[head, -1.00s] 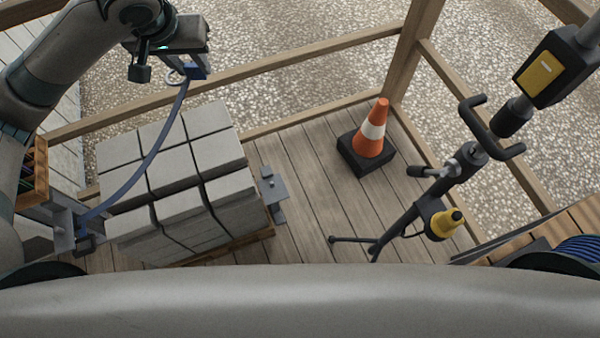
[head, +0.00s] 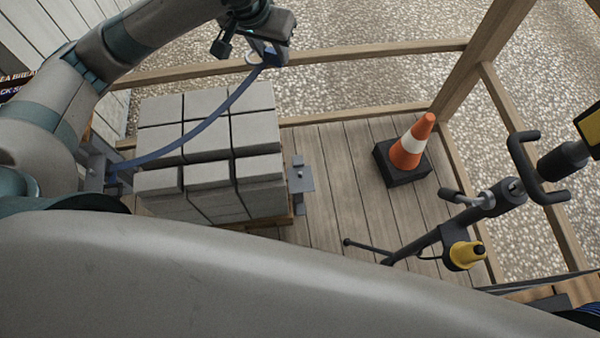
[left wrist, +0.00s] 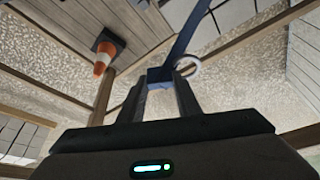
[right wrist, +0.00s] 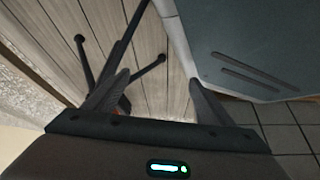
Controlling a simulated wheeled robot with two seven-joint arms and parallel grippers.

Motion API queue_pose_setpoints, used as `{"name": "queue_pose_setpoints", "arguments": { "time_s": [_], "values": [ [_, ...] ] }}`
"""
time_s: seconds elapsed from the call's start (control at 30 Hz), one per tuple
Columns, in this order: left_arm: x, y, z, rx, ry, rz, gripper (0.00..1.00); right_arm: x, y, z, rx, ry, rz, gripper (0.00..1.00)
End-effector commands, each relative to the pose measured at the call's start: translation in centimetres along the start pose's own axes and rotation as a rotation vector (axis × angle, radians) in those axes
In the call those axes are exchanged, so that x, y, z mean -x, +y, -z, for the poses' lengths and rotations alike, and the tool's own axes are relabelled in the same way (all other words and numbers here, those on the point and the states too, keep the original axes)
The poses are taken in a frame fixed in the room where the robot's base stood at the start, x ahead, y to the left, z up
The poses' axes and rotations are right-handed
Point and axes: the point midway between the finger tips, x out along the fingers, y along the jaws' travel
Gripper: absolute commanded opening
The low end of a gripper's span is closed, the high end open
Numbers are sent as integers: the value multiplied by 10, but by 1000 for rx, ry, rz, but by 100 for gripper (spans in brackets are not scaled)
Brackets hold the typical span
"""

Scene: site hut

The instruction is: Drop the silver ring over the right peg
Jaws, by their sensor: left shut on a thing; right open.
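The silver ring (head: 252,59) hangs at the end of a blue strap (head: 200,130), beside a blue tab (left wrist: 160,75). My left gripper (head: 268,52) is shut on this tab, above the far right corner of the block stack; the ring (left wrist: 187,67) is outside its fingers. The strap runs back over the blocks to a grey bracket (head: 95,168) at the left. The right peg (head: 299,174) stands on a grey bracket plate at the right side of the stack, nothing over it. My right gripper (right wrist: 156,95) is open and empty, outside the head view.
Grey blocks (head: 207,145) sit on a wooden pallet. An orange cone (head: 413,143) on a black base stands right of the peg. A black stand with a yellow part (head: 466,254) is at the lower right. Wooden rails (head: 370,57) border the deck. Planks between peg and cone are clear.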

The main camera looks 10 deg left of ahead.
Motion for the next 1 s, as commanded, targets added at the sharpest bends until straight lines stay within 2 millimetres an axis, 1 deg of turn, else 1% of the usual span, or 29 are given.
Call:
{"name": "queue_pose_setpoints", "arguments": {
  "time_s": [0.03,0.17,0.2,0.27,0.3,0.47,0.6,0.67,0.8,0.9,1.0],
  "values": [
    [-16,4,-6,-31,-7,-14,8,-2,0,1,0,2,-1,76],
    [-56,18,-16,-139,-9,-60,8,-5,1,7,-2,11,-1,76],
    [-70,22,-21,-175,-9,-76,8,-6,1,9,-2,13,-1,76],
    [-91,28,-27,-232,-8,-100,8,-8,1,12,-3,18,-2,76],
    [-105,32,-33,-268,-9,-115,8,-8,1,14,-3,20,-2,76],
    [-160,47,-56,-412,-8,-176,8,-11,2,23,-5,31,-2,76],
    [-206,58,-82,-531,-8,-226,8,-13,2,30,-7,39,-3,76],
    [-225,62,-94,-581,-8,-247,8,-14,2,33,-7,44,-3,76],
    [-268,70,-126,-693,-8,-294,8,-16,2,40,-9,53,-3,76],
    [-296,76,-151,-769,-8,-326,8,-17,2,44,-10,58,-3,76],
    [-320,80,-174,-839,-7,-354,8,-17,2,49,-11,65,-3,76]
  ]
}}
